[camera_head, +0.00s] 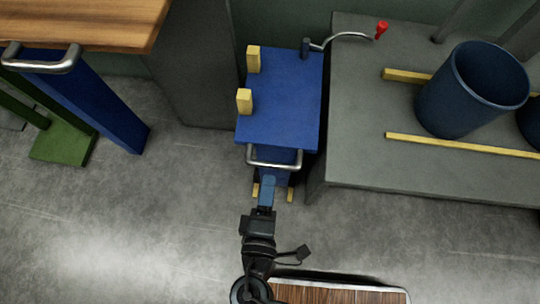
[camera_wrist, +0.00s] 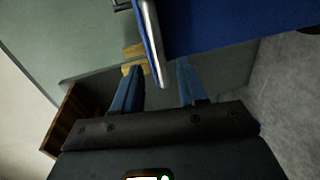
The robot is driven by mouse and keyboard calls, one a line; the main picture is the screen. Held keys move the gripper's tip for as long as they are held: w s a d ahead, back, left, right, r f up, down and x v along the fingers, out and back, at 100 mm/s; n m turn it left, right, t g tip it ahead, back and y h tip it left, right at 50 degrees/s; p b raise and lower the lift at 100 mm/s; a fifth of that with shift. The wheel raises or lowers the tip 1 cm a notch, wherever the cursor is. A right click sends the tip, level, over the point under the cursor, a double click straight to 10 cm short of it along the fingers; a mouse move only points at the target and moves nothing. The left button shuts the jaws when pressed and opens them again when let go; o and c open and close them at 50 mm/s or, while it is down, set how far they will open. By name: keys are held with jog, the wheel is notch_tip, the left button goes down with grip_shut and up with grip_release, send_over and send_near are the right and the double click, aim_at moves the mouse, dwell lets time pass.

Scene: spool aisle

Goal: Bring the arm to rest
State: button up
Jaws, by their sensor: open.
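My gripper (camera_head: 266,188) points away from me at the front of a blue cart (camera_head: 282,95), close to its metal handle (camera_head: 274,164). In the wrist view my gripper (camera_wrist: 160,66) shows two blue fingers spread apart. The metal handle (camera_wrist: 152,40) shows in the gap between the fingertips in that picture. I cannot tell whether it touches them. Nothing is gripped. My arm reaches forward from the bottom of the head view.
A grey bench (camera_head: 365,110) at right carries a dark blue bin (camera_head: 455,100) and yellow rails (camera_head: 460,145). A red-knobbed crank (camera_head: 381,30) rises near the cart. A wooden-topped table (camera_head: 90,22) stands at left. The floor (camera_head: 160,215) at left is clear.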

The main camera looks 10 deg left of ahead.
jog(key=shift+s+r, duration=0.15)
jog(key=shift+s, duration=0.5)
